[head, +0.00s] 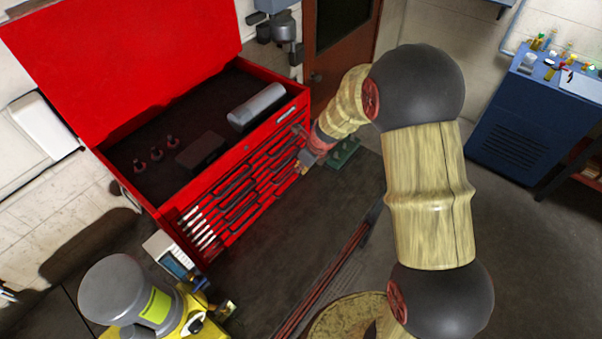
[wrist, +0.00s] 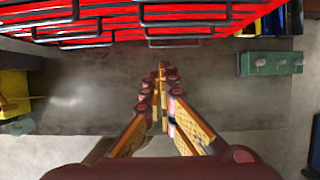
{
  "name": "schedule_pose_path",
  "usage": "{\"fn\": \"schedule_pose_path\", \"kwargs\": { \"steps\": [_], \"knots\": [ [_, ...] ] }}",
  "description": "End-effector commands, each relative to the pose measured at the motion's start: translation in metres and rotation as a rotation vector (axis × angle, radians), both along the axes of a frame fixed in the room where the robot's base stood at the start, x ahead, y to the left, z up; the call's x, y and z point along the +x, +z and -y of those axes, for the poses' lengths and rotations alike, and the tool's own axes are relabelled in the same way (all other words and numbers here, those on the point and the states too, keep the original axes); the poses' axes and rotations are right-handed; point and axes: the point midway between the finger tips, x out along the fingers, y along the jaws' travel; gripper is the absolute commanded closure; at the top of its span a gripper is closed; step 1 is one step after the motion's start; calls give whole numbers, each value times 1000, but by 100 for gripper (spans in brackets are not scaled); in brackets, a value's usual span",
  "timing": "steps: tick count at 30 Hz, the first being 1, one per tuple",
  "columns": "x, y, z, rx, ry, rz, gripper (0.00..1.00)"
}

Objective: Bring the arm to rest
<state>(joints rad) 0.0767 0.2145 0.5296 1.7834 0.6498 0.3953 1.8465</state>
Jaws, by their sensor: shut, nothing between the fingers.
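My arm reaches out over the dark worktop in the head view, and my gripper (head: 305,162) is by the right end of the red tool chest's drawer fronts (head: 243,185). In the wrist view my gripper (wrist: 161,72) is shut, its fingers together with nothing between them. It points toward the lower edge of the chest, with bare worktop beneath it. I cannot tell from these views whether the fingertips touch the chest.
The red chest's lid (head: 110,60) stands open. A green block (head: 345,152) lies right of the chest. A grey and yellow motor (head: 130,297) is at lower left. A blue cabinet (head: 520,115) stands at right. The worktop middle (head: 275,260) is mostly clear.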

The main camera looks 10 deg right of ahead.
Motion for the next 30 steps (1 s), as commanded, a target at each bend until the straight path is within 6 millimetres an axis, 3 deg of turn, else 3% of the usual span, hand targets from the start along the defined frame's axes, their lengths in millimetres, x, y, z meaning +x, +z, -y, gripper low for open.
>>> {"fn": "schedule_pose_path", "kwargs": {
  "steps": [9,22,27,30],
  "knots": [
    [-19,48,12,0,-1,-4,100],
    [-22,59,14,-8,24,1,100],
    [-30,56,11,-68,251,27,100],
    [-55,46,8,-122,505,23,100]
  ]
}}
